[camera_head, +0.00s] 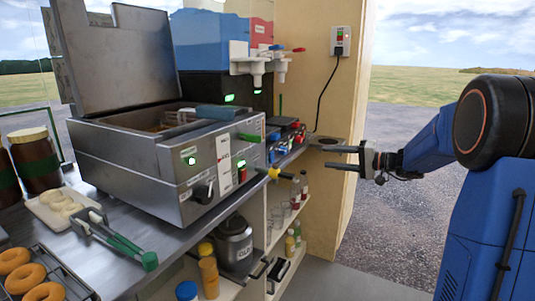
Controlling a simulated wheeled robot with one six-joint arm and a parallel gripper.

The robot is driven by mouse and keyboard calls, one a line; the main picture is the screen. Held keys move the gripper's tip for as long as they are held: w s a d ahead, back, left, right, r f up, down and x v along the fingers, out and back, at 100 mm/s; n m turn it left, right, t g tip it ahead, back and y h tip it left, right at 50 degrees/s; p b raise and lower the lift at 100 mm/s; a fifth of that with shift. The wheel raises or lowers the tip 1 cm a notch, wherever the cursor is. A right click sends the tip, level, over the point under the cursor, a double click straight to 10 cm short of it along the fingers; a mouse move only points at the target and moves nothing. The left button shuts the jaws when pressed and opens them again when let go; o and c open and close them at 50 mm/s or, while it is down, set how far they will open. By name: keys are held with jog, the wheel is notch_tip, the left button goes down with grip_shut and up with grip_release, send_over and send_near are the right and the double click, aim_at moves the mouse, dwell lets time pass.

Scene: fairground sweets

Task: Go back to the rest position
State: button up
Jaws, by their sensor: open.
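My gripper (342,158) is in the head view, right of the centre, at the end of my blue and black arm. Its two grey fingers point left and stand apart, one above the other. Nothing shows between them. It is in the air in front of the cream wall panel, to the right of the counter's end.
A steel fryer (160,150) with its lid raised stands on the steel counter (180,230). A slush machine (228,45) is behind it. Doughnuts (24,278), green-handled tongs (118,242) and brown jars (35,160) are at left. Open gravel (400,210) lies at right.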

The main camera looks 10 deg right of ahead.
jog(key=s+a+f+n+g+h, duration=0.1)
jog(key=s+a+f+g+h, duration=0.15)
jog(key=s+a, duration=0.65)
jog(key=s+a+f+n+g+h, duration=0.2)
jog(key=s+a+f+g, duration=0.15)
jog(key=s, duration=1.05)
jog(key=s+d+f+h, duration=0.2)
jog(key=s, duration=0.5)
jog(key=s+d+f+n+h, duration=0.1)
jog(key=s+d+f+h, duration=0.1)
jog(key=s, duration=0.5)
jog(key=s+d+f+h, duration=0.2)
jog(key=s+f+h, duration=0.2)
jog(key=s, duration=0.4)
jog(key=shift+d+n, duration=0.3)
jog(key=shift+d, duration=0.1)
